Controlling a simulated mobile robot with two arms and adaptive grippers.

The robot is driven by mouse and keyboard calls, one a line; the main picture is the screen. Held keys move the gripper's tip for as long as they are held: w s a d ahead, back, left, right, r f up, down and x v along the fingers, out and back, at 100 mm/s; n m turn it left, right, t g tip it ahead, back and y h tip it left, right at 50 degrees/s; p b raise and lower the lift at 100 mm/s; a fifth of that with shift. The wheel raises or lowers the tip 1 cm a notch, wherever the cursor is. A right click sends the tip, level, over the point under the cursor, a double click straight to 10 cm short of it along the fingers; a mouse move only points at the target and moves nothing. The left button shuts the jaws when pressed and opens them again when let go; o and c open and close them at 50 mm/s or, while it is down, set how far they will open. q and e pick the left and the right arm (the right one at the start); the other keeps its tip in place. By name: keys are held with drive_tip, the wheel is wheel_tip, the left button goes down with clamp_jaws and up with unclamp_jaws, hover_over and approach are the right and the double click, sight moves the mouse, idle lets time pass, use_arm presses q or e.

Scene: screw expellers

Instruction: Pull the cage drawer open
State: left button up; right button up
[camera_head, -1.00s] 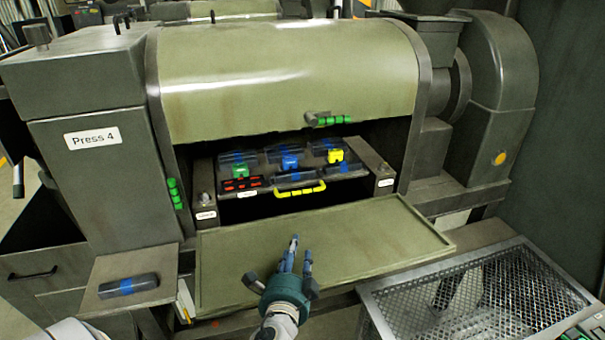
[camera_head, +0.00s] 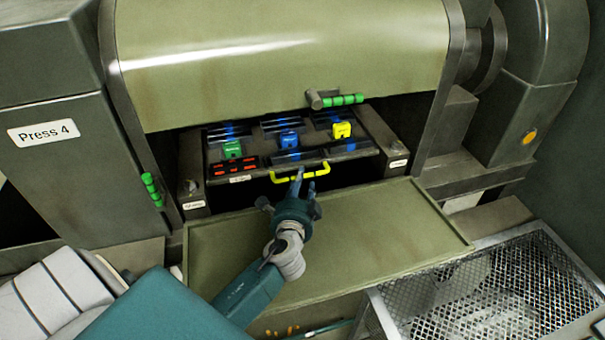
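The cage drawer (camera_head: 222,169) sits inside the press under the raised green hood, with green, blue and yellow blocks and dark blue-marked bars on top. Its yellow bar handle (camera_head: 318,173) faces me at the front edge. My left gripper (camera_head: 303,180) reaches up from below over the green tray. Its two blue fingers are a little apart, and their tips overlap the middle of the handle in the picture. I cannot tell whether they touch it. The fingers hide part of the handle. My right gripper is out of view.
The flat green tray (camera_head: 385,228) lies below the drawer and is clear except for my arm above it. A metal mesh basket (camera_head: 490,290) stands at the lower right. The hood (camera_head: 280,60) hangs low above the drawer. The Press 4 housing (camera_head: 45,165) is on the left.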

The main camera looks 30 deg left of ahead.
use_arm(q)
drive_tip(key=x, duration=0.3)
drive_tip(key=shift+w, duration=0.15)
drive_tip(key=shift+w+a, duration=0.1)
drive_tip(key=c, duration=0.9)
clamp_jaws()
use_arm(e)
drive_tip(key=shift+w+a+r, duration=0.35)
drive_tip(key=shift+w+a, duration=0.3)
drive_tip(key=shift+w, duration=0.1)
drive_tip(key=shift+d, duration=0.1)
